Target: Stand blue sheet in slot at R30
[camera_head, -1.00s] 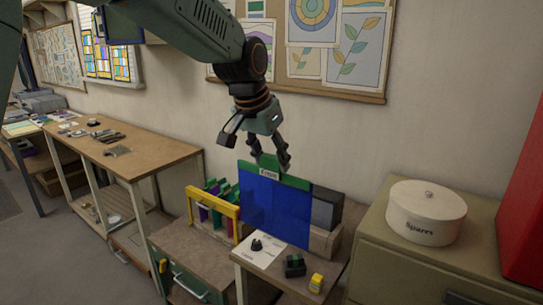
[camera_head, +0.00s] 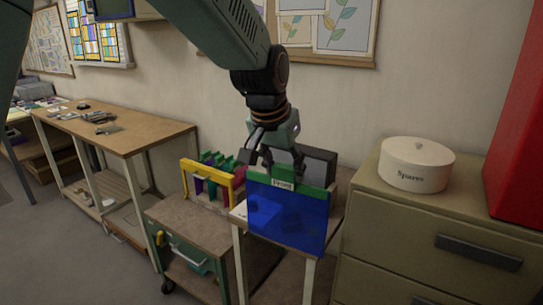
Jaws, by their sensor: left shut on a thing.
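The blue sheet (camera_head: 288,215) is a flat translucent panel with a green top strip that carries a white label. My left gripper (camera_head: 279,176) is shut on the green strip at its top edge. The sheet hangs nearly upright and a little tilted, in front of the small table. A rack with a yellow frame (camera_head: 212,174) holds green and purple sheets upright, left of the blue sheet. A dark grey block (camera_head: 318,165) stands behind the blue sheet. I cannot read any slot mark R30. My right gripper is not in view.
A small wooden table (camera_head: 262,236) stands below the sheet, its top mostly hidden. A cabinet (camera_head: 410,215) with a round white Spares tin (camera_head: 416,165) stands at the right. A workbench (camera_head: 115,130) with tools is at the left. A red object (camera_head: 518,150) edges the right side.

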